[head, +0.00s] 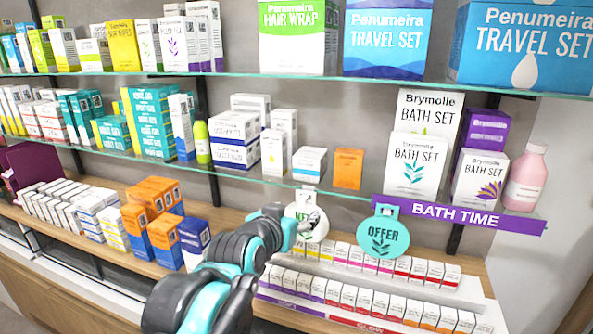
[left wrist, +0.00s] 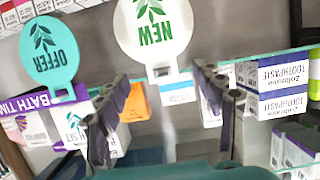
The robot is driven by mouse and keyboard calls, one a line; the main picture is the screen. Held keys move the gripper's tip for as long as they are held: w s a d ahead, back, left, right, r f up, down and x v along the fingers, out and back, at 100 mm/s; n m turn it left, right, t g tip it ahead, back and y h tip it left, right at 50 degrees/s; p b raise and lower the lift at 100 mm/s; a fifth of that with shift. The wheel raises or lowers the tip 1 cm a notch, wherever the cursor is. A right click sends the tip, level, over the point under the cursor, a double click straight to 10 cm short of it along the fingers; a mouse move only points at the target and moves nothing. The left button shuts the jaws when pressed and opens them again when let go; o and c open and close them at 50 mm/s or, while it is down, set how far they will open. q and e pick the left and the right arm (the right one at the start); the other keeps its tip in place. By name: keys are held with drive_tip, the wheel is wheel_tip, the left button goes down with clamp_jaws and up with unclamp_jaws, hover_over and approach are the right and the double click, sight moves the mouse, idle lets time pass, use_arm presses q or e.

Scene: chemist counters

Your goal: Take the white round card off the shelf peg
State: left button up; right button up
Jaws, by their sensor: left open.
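The white round card (head: 316,222) with green "NEW" lettering hangs at the middle shelf's front edge in the head view. In the left wrist view the white round card (left wrist: 152,32) appears upside down, its narrow tab pointing down the picture. My left gripper (head: 290,226) is close in front of the card and overlaps its left part in the head view. In the left wrist view my left gripper (left wrist: 161,78) is open, with one finger on each side of the tab and gaps between. The peg itself is not clearly visible. My right gripper is not in view.
A teal round "OFFER" card (head: 382,236) hangs just right of the white one, beside the purple "BATH TIME" strip (head: 460,214). Boxes stand on the glass shelf (head: 345,192) behind. Rows of small boxes (head: 350,296) lie on the lower shelf below.

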sight(306, 195)
use_arm(q)
drive_tip(key=x, duration=0.2)
drive_tip(key=r+p+x, duration=0.1)
drive_tip(key=x, duration=0.2)
drive_tip(key=r+x, duration=0.1)
drive_tip(key=x, duration=0.2)
drive_tip(key=shift+w+d+f, duration=0.1)
drive_tip(key=shift+w, duration=0.25)
drive_tip(key=shift+s, duration=0.1)
drive_tip(key=c, duration=1.2)
